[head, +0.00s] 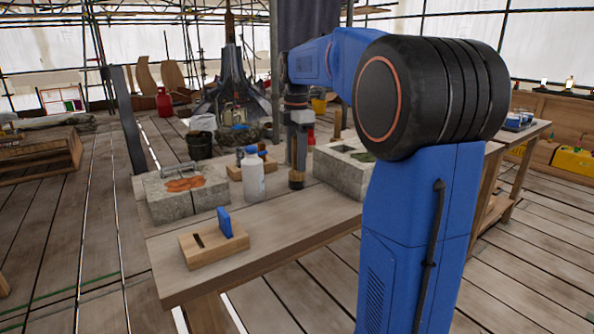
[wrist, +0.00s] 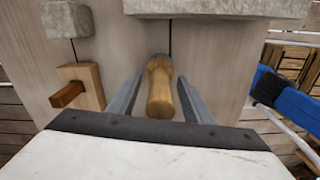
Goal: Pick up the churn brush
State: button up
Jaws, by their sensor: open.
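The churn brush (wrist: 160,92) shows in the wrist view as a light wooden handle standing up from the bench. It lies between the two grey jaws of my gripper (wrist: 160,95), with a gap visible on each side. In the head view my gripper (head: 298,150) points down over the bench, and the brush's wooden lower part (head: 296,181) shows just beneath it. The jaws are open around the handle. The upper part of the brush is hidden by the gripper in the head view.
On the bench (head: 290,220) a white bottle (head: 253,178) stands left of my gripper. A stone block with orange material (head: 170,205) is further left, a hollow grey block (head: 345,175) right. A wooden holder with a blue piece (head: 213,245) is in front.

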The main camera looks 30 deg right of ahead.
grip_shut()
jog(key=shift+r, duration=0.15)
